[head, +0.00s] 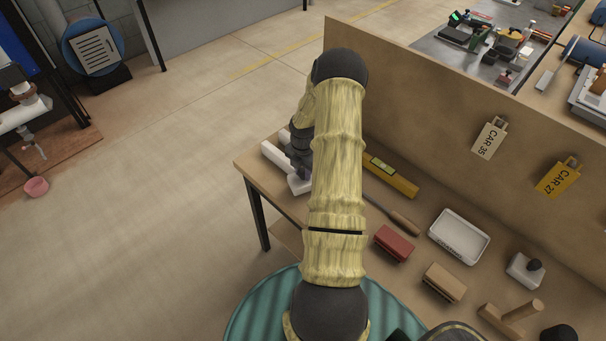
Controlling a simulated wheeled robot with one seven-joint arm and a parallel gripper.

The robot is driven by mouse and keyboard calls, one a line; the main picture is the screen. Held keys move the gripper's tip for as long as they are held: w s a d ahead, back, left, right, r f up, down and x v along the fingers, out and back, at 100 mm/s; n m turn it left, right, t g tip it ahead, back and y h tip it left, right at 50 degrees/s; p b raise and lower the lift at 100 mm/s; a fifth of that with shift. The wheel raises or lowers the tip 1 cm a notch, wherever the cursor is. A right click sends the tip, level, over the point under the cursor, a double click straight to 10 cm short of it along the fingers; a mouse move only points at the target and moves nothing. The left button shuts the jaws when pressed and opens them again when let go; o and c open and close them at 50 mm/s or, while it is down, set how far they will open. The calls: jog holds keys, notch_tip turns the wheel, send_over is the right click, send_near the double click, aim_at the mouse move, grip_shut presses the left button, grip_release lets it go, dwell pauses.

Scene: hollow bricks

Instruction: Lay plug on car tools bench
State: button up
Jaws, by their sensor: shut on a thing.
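The car tools bench (260,165) is a wooden-topped bench with an upright tan board behind it, on which tags reading CAR 35 and CAR 27 hang. My gripper (299,167) is at the bench's left end, partly hidden behind my own arm. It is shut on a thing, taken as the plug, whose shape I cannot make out. White pieces show right beside and below the gripper. I cannot tell whether they are held or lie on the bench, or whether the gripper touches the top.
On the bench are a yellow level (391,177), a wooden-handled tool (401,219), a red block (394,243), a brush (444,282), a white tray (459,236) and a wooden mallet (512,320). The backboard (430,105) stands behind.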

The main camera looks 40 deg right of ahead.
notch_tip(320, 180, down, 2)
jog(key=shift+f, duration=0.1)
jog(key=o, duration=1)
jog(key=shift+c, duration=0.2)
notch_tip(320, 180, up, 12)
jog(key=shift+r+b, duration=0.1)
jog(key=shift+b, duration=0.85)
